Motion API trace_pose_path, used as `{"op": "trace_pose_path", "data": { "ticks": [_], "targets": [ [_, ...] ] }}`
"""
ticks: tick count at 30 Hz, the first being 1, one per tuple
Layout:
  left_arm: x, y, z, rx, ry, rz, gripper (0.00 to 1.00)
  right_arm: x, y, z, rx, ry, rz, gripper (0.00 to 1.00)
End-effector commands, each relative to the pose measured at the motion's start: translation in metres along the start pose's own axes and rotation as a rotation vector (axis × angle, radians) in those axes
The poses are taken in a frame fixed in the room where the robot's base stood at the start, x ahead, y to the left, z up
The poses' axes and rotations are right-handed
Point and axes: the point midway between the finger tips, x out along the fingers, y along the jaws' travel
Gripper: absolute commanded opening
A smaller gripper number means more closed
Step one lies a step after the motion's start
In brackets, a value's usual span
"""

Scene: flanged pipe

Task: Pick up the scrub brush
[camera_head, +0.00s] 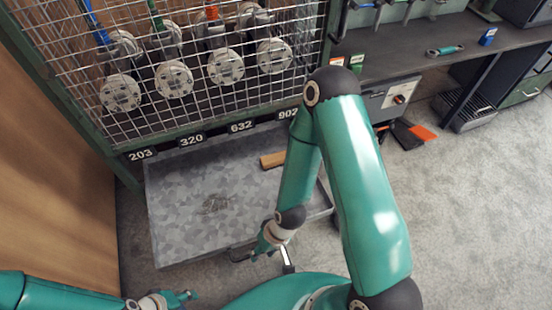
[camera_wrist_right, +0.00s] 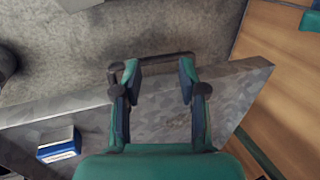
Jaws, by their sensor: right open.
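A tan wooden block (camera_head: 272,160), which may be the scrub brush, lies at the back right of the grey metal tray (camera_head: 185,225). My right arm covers its right end, and no bristles are visible. My right gripper (camera_head: 262,243) is over the tray's front edge, well in front of the block. In the right wrist view the right gripper (camera_wrist_right: 160,72) is open, with nothing held between its fingers.
A wire cage (camera_head: 190,95) with several flanged pipes stands behind the tray. A dark handle (camera_head: 240,258) is at the tray's front edge. A workbench (camera_head: 430,50) is at the back right. An orange and black tool (camera_head: 420,132) lies on the floor. Right-hand floor is clear.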

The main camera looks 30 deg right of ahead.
Motion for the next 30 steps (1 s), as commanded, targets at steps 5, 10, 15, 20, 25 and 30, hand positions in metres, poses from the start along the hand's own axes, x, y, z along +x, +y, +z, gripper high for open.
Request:
{"op": "trace_pose_path", "data": {
  "ticks": [5,10,15,20,25,30],
  "targets": [
    [0.001,-0.001,0.000,-0.001,0.000,0.000,0.40,0.001,0.000,-0.006,0.018,0.004,-0.003,0.67],
    [0.008,-0.003,0.000,0.000,0.000,0.000,0.40,0.012,-0.013,-0.035,0.156,0.010,-0.017,0.81],
    [0.020,-0.007,0.000,-0.001,0.001,0.000,0.40,0.012,-0.005,-0.102,0.447,0.023,-0.008,0.81],
    [0.032,-0.012,-0.001,0.000,0.001,0.000,0.40,-0.012,0.023,-0.180,0.813,0.087,0.069,0.81],
    [0.043,-0.016,-0.001,0.000,0.001,0.000,0.40,-0.062,0.063,-0.247,1.217,0.233,0.163,0.81],
    [0.050,-0.018,-0.001,0.000,0.001,0.000,0.40,-0.111,0.095,-0.286,1.526,0.398,0.214,0.81]
  ]
}}
